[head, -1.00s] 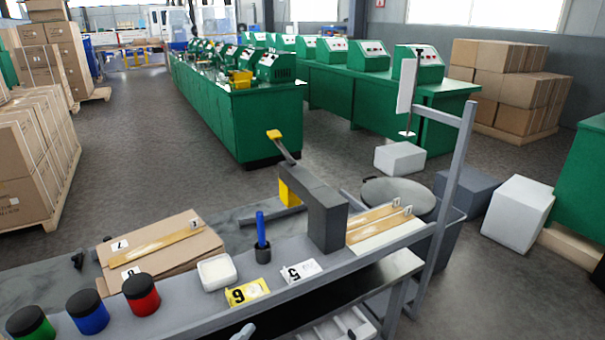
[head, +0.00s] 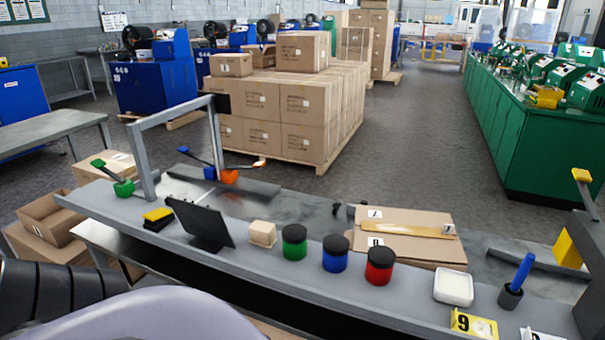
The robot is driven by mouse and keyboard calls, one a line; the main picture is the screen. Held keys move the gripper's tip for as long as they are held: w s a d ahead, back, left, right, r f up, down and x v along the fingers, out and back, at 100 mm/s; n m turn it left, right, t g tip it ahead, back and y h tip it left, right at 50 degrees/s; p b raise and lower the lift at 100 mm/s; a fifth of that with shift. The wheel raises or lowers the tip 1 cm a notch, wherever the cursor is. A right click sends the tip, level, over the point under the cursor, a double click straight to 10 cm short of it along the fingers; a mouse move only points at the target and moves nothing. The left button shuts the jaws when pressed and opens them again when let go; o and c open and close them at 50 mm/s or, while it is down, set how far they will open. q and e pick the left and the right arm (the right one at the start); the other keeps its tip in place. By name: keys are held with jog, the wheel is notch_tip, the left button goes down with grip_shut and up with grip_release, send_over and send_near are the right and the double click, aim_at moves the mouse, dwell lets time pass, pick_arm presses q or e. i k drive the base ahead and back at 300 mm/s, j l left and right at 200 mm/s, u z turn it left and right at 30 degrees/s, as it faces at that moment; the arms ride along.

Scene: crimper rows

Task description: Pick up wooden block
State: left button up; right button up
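The wooden block (head: 263,233) is a small pale beige block on the grey bench (head: 213,253). It sits between the dark tilted panel on its left and a green jar with a black lid on its right. Nothing covers it from above. Neither of my grippers shows in the head view. Parts of my own arm fill the bottom left corner, in front of the bench's near edge, and their hand end is out of view.
Left of the block stand the dark panel (head: 201,224) and a yellow-black pad (head: 158,219). Right of it are green (head: 294,243), blue (head: 335,255) and red (head: 380,267) jars, then a white dish (head: 453,287). A flat cardboard piece (head: 410,245) lies behind the jars.

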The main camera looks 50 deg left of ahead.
aim_at(262, 233)
jog(key=u, duration=1.9)
